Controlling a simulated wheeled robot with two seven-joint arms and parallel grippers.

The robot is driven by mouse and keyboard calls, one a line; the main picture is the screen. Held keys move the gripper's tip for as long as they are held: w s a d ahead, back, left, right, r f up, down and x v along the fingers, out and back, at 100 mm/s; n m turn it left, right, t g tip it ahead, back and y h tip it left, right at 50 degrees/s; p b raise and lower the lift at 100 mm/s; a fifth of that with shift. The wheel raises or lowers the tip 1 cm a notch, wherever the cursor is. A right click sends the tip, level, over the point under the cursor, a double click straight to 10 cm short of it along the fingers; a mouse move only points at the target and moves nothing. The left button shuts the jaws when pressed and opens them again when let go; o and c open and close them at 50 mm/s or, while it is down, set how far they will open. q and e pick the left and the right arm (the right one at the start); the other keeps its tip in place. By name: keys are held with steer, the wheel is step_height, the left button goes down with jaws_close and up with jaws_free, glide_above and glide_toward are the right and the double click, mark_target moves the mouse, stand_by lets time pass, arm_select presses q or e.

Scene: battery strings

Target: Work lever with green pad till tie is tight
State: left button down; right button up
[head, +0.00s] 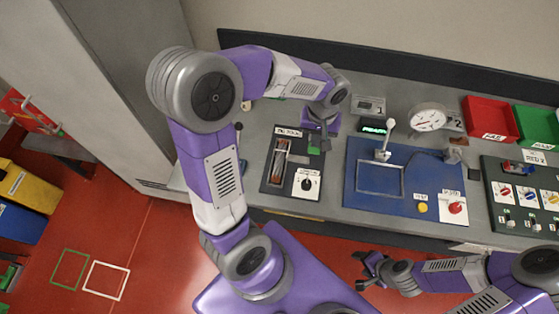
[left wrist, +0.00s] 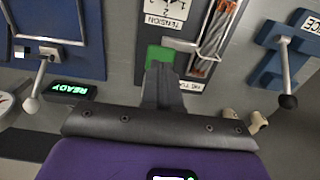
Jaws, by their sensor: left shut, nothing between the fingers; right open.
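The tie tool's black panel (head: 273,184) is on the bench, with a tension dial (head: 307,184) that also shows in the left wrist view (left wrist: 165,15). The green pad (head: 314,150) is at the panel's right side; in the left wrist view the pad (left wrist: 158,55) joins a pale metal lever (left wrist: 182,44). An orange-brown bundle (left wrist: 203,62) lies in the tool. My left gripper (head: 316,138) is shut and empty, its fingertips (left wrist: 162,68) right at the pad; I cannot tell whether they touch. My right gripper (head: 367,272) is open and empty, in front of the bench.
A blue station (head: 405,204) with an upright lever (head: 385,143) stands right of the tie tool, near a green READY display (head: 375,127). A dial gauge (head: 428,118), red bin (head: 490,118) and green bin (head: 538,124) stand further right. A black-knobbed lever (left wrist: 287,90) is beside the tool.

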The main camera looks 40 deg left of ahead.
mark_target(314, 150)
arm_select(q)
steer(key=shift+s+d+f+b, duration=0.1)
steer(key=shift+s+f+b, duration=0.05)
steer(key=shift+f+b, duration=1.2)
steer(key=shift+s+d+f+b, duration=0.15)
steer(key=shift+f+b, duration=0.85)
steer(key=shift+f, duration=0.6)
steer(key=shift+a+r, duration=0.1)
steer(key=shift+r, duration=0.05)
steer(key=r+p, duration=0.2)
steer(key=r, duration=0.1)
steer(key=r+p, duration=0.6)
steer(key=shift+w+a+r, duration=0.1)
steer(key=shift+w+a, duration=0.15)
steer(key=shift+w, duration=0.15)
